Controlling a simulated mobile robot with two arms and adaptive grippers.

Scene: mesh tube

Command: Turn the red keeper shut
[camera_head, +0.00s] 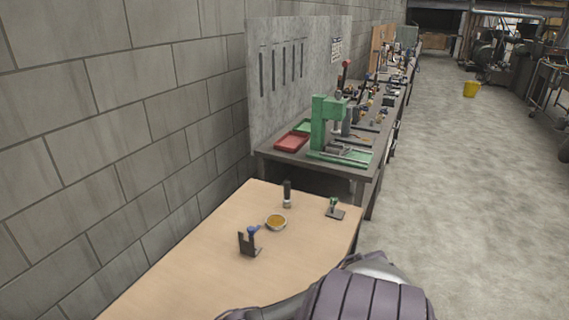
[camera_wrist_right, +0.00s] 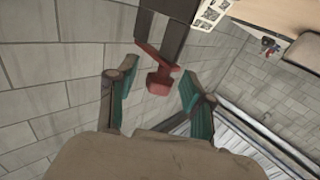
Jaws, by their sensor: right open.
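The red keeper (camera_wrist_right: 159,80) shows in the right wrist view as a red lever with a blocky end, on the lower part of a dark grey upright piece (camera_wrist_right: 163,32). My right gripper (camera_wrist_right: 159,75) has its two green-padded fingers spread apart, one on each side of the keeper's end in the picture. I see no clear contact between the fingers and the keeper, and the depth between them is hard to judge. I do not make out the keeper in the head view. My left gripper is in neither view.
In the head view, a light wooden table (camera_head: 190,262) holds a bowl (camera_head: 276,222), a dark cylinder (camera_head: 287,194) and small stands (camera_head: 248,243). Behind it is a workbench with a green press (camera_head: 321,125). A block wall (camera_head: 130,110) runs along the left; open floor (camera_head: 470,190) lies right.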

